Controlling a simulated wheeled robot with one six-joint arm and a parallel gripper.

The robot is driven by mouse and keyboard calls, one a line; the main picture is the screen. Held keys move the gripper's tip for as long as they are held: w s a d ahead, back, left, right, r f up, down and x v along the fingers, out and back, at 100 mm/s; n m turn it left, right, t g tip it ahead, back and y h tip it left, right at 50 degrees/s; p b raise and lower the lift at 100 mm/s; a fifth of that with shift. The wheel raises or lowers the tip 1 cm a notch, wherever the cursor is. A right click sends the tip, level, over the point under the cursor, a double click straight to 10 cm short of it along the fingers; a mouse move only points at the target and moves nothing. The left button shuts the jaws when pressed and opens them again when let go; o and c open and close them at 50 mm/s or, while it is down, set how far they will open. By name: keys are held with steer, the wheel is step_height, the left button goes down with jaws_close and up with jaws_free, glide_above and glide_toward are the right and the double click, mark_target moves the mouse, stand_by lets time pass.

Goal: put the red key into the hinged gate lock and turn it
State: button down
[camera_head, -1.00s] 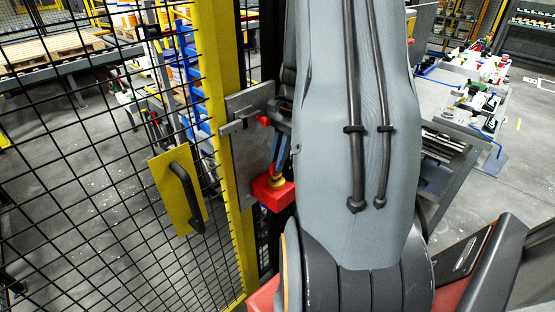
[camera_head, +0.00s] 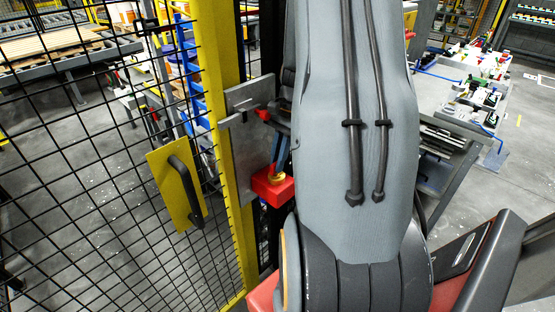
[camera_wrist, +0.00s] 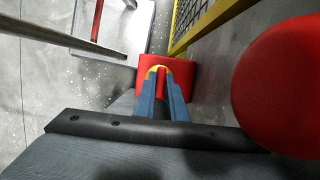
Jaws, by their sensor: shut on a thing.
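The lock is a red box (camera_head: 273,189) with a yellow collar on top, low on a grey plate (camera_head: 240,160) beside the yellow gate post. My gripper (camera_head: 279,170) reaches down to the collar with its blue fingers. In the wrist view the fingers (camera_wrist: 162,73) end at the yellow collar (camera_wrist: 157,69), over the red box (camera_wrist: 187,77). A narrow strip of red, seemingly the red key (camera_wrist: 161,82), shows between the fingers, which are shut on it. Its lower end is hidden, so I cannot tell how deep or how far turned it is.
A yellow panel with a black handle (camera_head: 184,190) is on the black mesh gate (camera_head: 90,200) at left. A small red knob (camera_head: 263,115) sits on the plate above the box. A large red round thing (camera_wrist: 287,85) fills the wrist view's right side, close to the fingers.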

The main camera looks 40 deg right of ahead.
steer(key=c, duration=1.7)
jaws_free()
steer(key=shift+c, duration=0.2)
steer(key=b+v, duration=0.2)
steer(key=v, duration=0.6)
steer(key=shift+c, duration=0.5)
